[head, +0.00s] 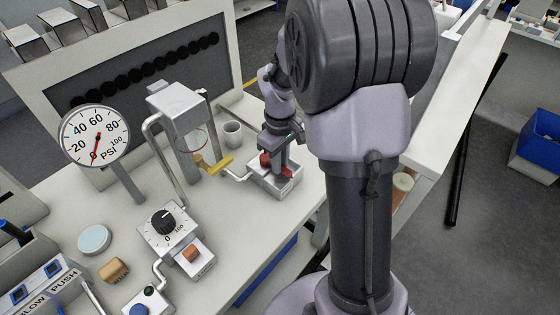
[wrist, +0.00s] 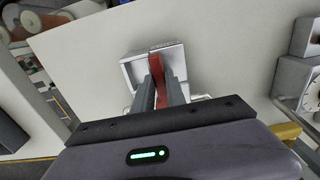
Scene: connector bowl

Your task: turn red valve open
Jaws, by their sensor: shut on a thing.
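The red valve (wrist: 155,64) is a red handle on a small grey metal box (wrist: 135,71). In the head view the red valve (head: 266,161) shows on top of the box (head: 289,184), near the right edge of the table. My gripper (wrist: 164,98) points at the box, with its two fingers on either side of the red handle, shut on it. In the head view my gripper (head: 273,155) comes down onto the valve from above. The fingers hide part of the handle.
A pressure gauge (head: 95,136), a black dial (head: 163,221) and a grey stand (head: 181,108) are further left. The table front (head: 270,225) is clear.

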